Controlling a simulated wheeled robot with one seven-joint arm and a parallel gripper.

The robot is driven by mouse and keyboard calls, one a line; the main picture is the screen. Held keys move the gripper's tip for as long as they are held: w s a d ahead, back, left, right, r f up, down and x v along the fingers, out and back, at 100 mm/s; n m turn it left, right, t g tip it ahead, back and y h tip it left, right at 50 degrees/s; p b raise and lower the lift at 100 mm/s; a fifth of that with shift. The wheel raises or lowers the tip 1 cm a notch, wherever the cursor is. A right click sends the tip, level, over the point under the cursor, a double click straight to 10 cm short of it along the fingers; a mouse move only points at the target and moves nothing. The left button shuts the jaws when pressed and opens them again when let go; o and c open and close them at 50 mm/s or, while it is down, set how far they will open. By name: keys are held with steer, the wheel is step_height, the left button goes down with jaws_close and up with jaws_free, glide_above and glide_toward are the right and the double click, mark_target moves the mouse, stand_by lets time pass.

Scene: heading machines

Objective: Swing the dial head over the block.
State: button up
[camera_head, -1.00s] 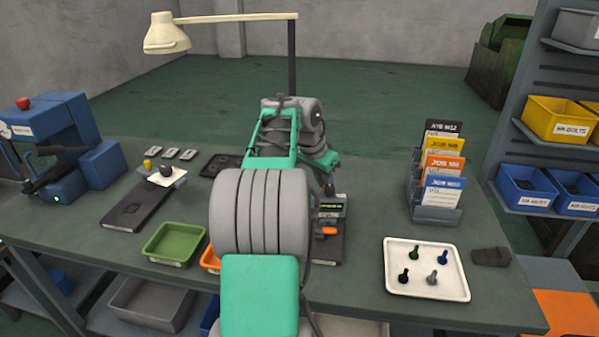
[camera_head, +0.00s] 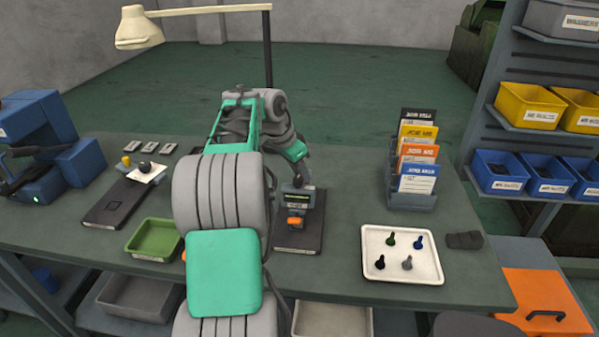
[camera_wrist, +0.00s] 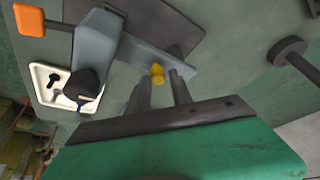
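A dial gauge stand sits on a dark base plate (camera_head: 312,235) at the middle of the bench. I cannot make out the block clearly.
A white tray (camera_head: 376,274) with several bolts and a card rack (camera_head: 412,200) stand to the right. A green bin (camera_head: 153,240) and a dark plate with a yellow knob (camera_head: 126,160) lie left. A lamp post (camera_head: 268,50) rises behind my arm.

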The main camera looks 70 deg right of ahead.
steer(key=shift+o, duration=1.3)
steer(key=shift+a+f, duration=0.1)
steer(key=shift+f, duration=0.05)
steer(key=p+v, duration=0.1)
steer(key=v, duration=0.6)
steer(key=shift+r, duration=0.4)
steer(key=shift+w, duration=0.1)
